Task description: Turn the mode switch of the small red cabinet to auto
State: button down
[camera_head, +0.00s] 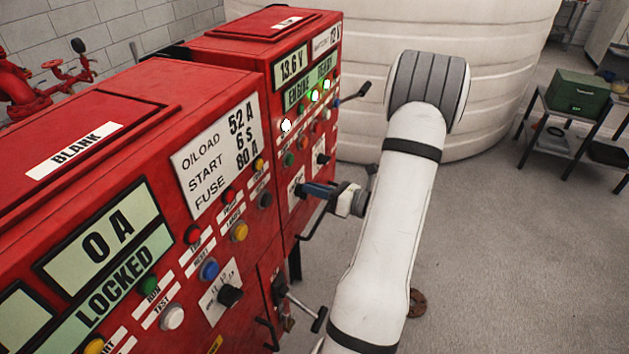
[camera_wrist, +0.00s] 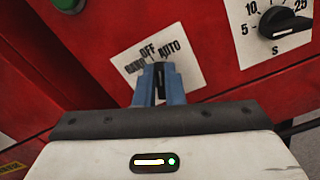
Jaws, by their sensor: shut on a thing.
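The small red cabinet (camera_head: 283,85) stands behind the larger one in the head view, with a 13.6 V display and an "ENGINE READY" line. Its mode switch (camera_wrist: 160,82) is a black knob on a white plate (camera_wrist: 190,70) marked HAND, OFF and AUTO in the wrist view. My gripper (camera_wrist: 158,86) has its blue fingers shut on the knob, one on each side. The knob points upward in the picture, roughly between OFF and AUTO; the fingers partly hide it, so its exact setting is unclear. In the head view, my gripper (camera_head: 308,188) reaches the cabinet front from the right.
A second black dial (camera_wrist: 285,22) with numbers lies right of the switch. A green button (camera_wrist: 68,4) is at upper left. The larger red cabinet (camera_head: 140,215) fills the left foreground. A black handle (camera_head: 352,94) sticks out above my gripper. Open floor (camera_head: 500,240) lies right.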

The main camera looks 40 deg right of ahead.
jog(key=shift+w+d+f+m+p, duration=0.1)
jog(key=shift+m+p, duration=0.8)
jog(key=shift+m, duration=0.15)
jog(key=shift+w+d+m+p, duration=0.1)
jog(key=shift+m+p, duration=0.8)
jog(key=shift+m, duration=0.15)
jog(key=c, duration=1.5)
grip_release()
jog(key=shift+f, duration=0.1)
jog(key=shift+b+v, duration=1)
jog(key=shift+v, duration=3)
